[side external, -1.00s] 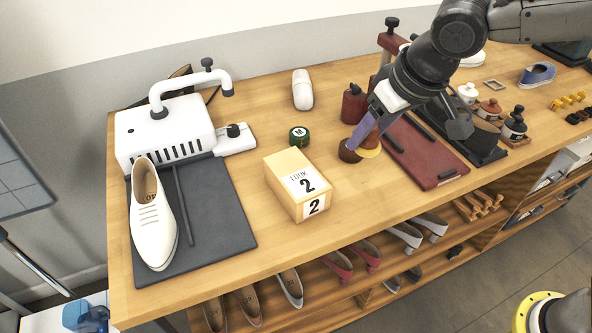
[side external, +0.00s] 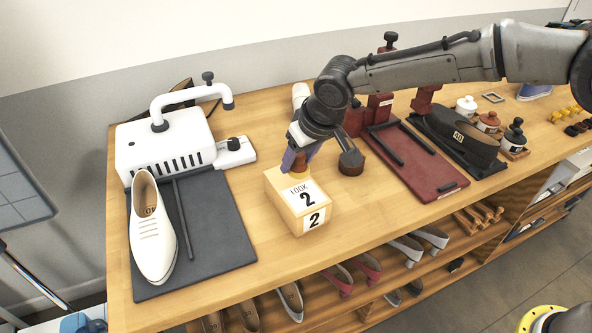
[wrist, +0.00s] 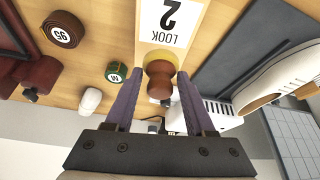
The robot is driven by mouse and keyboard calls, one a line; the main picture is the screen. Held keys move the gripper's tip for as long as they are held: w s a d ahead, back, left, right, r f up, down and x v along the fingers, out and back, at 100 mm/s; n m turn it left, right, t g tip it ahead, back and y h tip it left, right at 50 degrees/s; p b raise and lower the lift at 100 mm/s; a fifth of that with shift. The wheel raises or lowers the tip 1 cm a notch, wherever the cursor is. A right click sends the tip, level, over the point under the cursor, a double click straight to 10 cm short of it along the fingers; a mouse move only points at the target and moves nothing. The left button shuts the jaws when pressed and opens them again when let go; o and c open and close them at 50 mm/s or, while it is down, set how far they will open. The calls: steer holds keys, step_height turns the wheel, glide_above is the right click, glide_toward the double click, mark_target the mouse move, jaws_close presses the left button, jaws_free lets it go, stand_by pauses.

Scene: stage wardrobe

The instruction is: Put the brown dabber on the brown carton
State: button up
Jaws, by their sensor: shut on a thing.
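My gripper (side external: 299,160) is shut on the brown dabber (wrist: 159,82), which has a brown knobbed handle and a yellow pad. In the wrist view the dabber sits between the two purple fingers (wrist: 160,78), pad toward the carton. The brown carton (side external: 284,208) is a light tan box with a white label reading LOOK 2; its top also shows in the wrist view (wrist: 148,50). In the side view the dabber (side external: 300,170) is at the back part of the carton's top. I cannot tell whether the pad touches it. The fingers partly hide the dabber there.
A dark brown coil (side external: 351,163) stands right of the carton. A green tin (wrist: 116,72) is behind it, hidden in the side view. A white shoe (side external: 151,232) lies on a dark mat (side external: 215,240) at left. A red board (side external: 425,172) lies at right.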

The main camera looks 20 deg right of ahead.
mark_target(299, 168)
steer(key=shift+w+a+f, duration=0.1)
steer(key=shift+w+f, duration=0.15)
steer(key=shift+f, duration=1.7)
steer(key=o, duration=1.3)
steer(key=shift+f, duration=0.15)
steer(key=a+v, duration=0.1)
steer(key=v, duration=1.1)
steer(key=shift+d, duration=0.45)
